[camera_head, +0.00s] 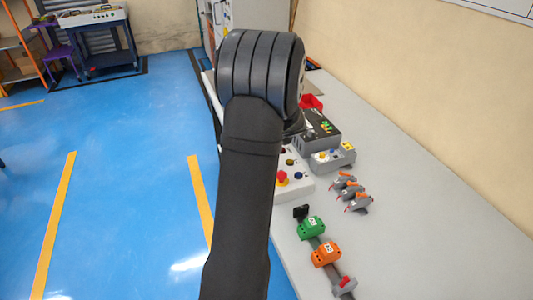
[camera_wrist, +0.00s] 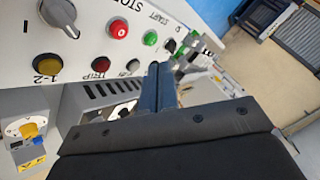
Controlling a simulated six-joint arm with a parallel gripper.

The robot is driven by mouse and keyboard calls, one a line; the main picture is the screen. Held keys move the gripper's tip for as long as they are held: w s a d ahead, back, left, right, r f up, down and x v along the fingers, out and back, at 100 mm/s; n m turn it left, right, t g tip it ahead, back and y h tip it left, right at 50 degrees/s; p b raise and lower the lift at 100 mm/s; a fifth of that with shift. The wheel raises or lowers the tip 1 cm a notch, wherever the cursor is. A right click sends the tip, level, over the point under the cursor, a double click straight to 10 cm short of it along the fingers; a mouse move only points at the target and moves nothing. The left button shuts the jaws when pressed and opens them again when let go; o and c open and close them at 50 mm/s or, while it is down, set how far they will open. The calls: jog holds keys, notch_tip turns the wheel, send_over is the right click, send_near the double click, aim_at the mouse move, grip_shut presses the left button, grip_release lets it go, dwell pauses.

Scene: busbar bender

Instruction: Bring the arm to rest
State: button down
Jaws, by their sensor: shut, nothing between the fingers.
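In the wrist view my gripper (camera_wrist: 160,76) is shut, its dark fingers together with nothing between them. The fingers point toward a white control panel (camera_wrist: 85,45); I cannot tell whether they touch it. In the head view my black arm stands across the middle of the picture and hides the gripper.
The panel bears a red STOP button (camera_wrist: 118,29), a green START button (camera_wrist: 150,38), a yellow button (camera_wrist: 47,67) and a grey knob (camera_wrist: 60,15). On the grey bench (camera_head: 420,230) are a green block (camera_head: 311,227), an orange block (camera_head: 325,253) and several grey clamps (camera_head: 350,192). Blue floor (camera_head: 120,190) lies open left.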

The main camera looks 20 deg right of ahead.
jog(key=shift+f, duration=0.15)
jog(key=shift+f, duration=0.9)
notch_tip(320, 180, up, 6)
jog(key=shift+f, duration=0.1)
